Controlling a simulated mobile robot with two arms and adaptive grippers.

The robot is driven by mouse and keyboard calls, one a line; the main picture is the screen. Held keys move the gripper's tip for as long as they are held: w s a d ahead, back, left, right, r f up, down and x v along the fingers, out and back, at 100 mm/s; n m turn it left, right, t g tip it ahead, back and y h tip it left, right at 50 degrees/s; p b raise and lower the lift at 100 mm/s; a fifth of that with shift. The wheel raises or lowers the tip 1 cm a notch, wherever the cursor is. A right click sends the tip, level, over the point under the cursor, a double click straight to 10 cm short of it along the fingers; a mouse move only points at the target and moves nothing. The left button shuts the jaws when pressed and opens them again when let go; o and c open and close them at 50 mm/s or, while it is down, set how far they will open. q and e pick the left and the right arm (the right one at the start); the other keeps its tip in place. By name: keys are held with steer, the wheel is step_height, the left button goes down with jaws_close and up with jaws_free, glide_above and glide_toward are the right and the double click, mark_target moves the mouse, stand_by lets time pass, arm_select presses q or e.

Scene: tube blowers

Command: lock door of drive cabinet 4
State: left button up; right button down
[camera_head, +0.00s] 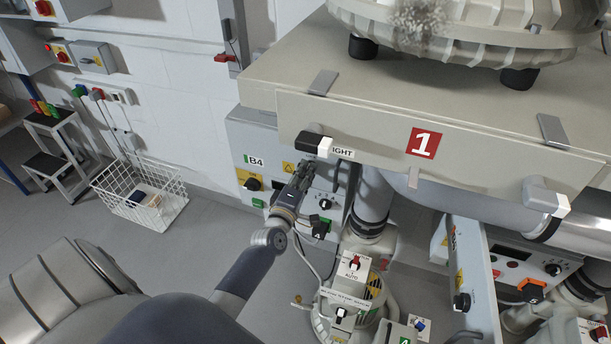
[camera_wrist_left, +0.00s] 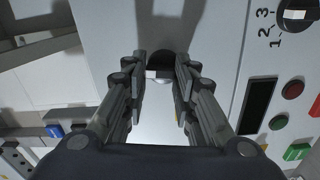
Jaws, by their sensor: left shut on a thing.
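The grey drive cabinet marked B4 (camera_head: 240,140) stands against the wall, partly under the beige housing. Its front carries a yellow-and-black switch (camera_head: 252,184) and a black rotary knob (camera_head: 325,202). My left gripper (camera_head: 308,166) is at the front of this cabinet. In the left wrist view its two fingers (camera_wrist_left: 161,75) stand on either side of a small dark round part (camera_wrist_left: 161,61) on the grey panel and are shut on it. The exact grip is partly hidden by the fingers. My right gripper is not in view.
The beige housing (camera_head: 380,125) with a red 1 sign (camera_head: 422,142) overhangs the cabinet closely. A cabinet door (camera_head: 472,265) stands open at the right. A white wire basket (camera_head: 140,195) is at the left, on clear floor.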

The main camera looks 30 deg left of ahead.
arm_select(q)
steer(key=shift+f+n, duration=0.1)
steer(key=shift+n, duration=0.7)
steer(key=o, duration=1.1)
steer(key=shift+c, duration=0.2)
steer(key=v, duration=1.2)
